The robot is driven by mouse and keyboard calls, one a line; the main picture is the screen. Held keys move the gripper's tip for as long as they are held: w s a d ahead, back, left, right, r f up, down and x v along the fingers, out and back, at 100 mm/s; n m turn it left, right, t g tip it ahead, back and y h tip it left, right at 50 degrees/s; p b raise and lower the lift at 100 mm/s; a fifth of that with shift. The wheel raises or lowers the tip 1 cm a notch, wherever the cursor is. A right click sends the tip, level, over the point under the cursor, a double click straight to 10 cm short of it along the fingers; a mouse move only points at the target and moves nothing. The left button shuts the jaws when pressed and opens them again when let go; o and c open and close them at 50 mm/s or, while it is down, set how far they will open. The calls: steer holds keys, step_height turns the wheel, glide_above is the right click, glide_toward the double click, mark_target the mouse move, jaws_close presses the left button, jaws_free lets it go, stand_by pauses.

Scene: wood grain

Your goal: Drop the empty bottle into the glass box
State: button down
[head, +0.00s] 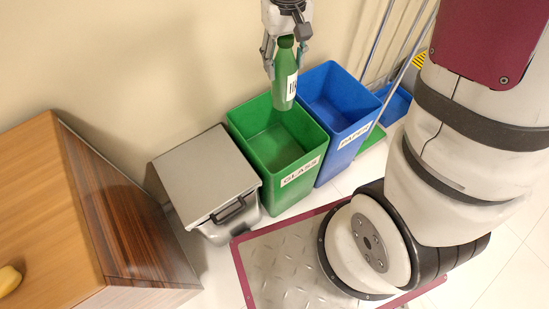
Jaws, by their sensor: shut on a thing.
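A green bottle (282,85) with a white label hangs upright in my gripper (285,62), which is shut on its upper part. The bottle shows in front of the far right part of the green box (253,165), which bears a "GLASS" label (300,173). The bottle's lower end appears near the box's back rim; its exact height above the rim cannot be told. The green box is open at the top, and the part of its inside that shows looks empty.
A blue "PAPER" box (340,105) stands right of the green box. A grey lidded bin (205,175) stands at its left. A wooden cabinet (50,215) with a yellow object (9,280) is further left. Poles and a blue container (395,105) are at the upper right.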

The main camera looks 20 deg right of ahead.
steer(key=shift+d, duration=0.1)
steer(key=shift+w+f, duration=0.15)
steer(key=shift+f, duration=0.15)
steer(key=w+d+f+b, duration=0.1)
steer(key=w+f+b, duration=0.2)
steer(key=f+b, duration=0.5)
steer(key=w+d+f+b, duration=0.1)
steer(key=w+f+b, duration=0.2)
steer(key=f+b, duration=0.6)
step_height(320, 180, down, 9)
steer(key=shift+w+d+f, duration=0.2)
steer(key=shift+w+d, duration=0.05)
steer(key=shift+w, duration=0.1)
